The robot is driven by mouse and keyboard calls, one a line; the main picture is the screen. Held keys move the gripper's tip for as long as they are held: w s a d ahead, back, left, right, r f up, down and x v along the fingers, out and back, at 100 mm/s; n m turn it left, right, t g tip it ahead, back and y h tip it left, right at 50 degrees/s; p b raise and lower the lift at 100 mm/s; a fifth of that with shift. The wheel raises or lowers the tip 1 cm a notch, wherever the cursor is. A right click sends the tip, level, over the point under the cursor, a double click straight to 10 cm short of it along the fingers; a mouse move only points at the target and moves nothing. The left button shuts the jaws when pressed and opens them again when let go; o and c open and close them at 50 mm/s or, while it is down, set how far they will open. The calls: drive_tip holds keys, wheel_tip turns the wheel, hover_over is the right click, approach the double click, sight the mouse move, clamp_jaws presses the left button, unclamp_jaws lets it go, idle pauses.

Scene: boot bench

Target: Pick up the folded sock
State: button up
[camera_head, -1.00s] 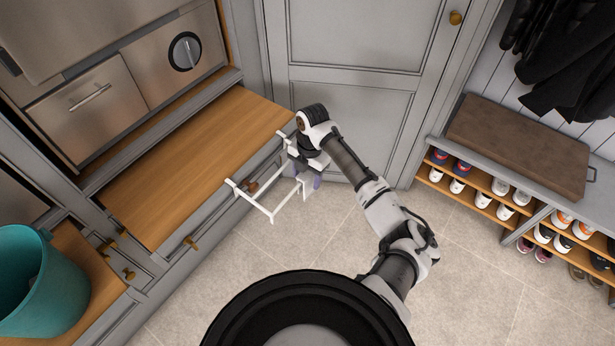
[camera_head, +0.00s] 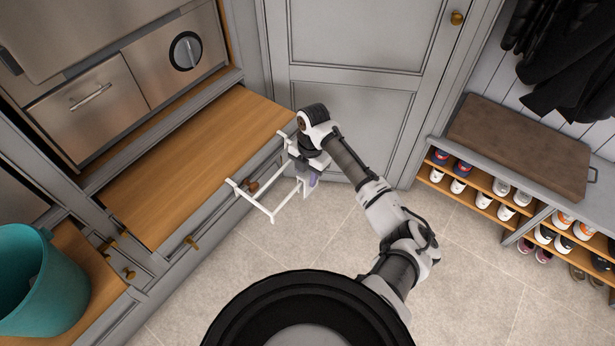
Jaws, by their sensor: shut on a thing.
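The white rail frame (camera_head: 257,206) sticks out from the wooden-topped bench (camera_head: 190,165) beside my gripper. A grey cabinet door (camera_head: 350,120) stands close behind. A teal bucket (camera_head: 35,290) is at the left, a shoe rack (camera_head: 470,190) at the right. The tiled floor between is clear.

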wheel_tip(320, 180, up, 20)
drive_tip(key=b, duration=0.2)
drive_tip(key=shift+f+b, duration=0.2)
drive_tip(key=shift+b, duration=0.15)
drive_tip(key=shift+s+f, duration=0.1)
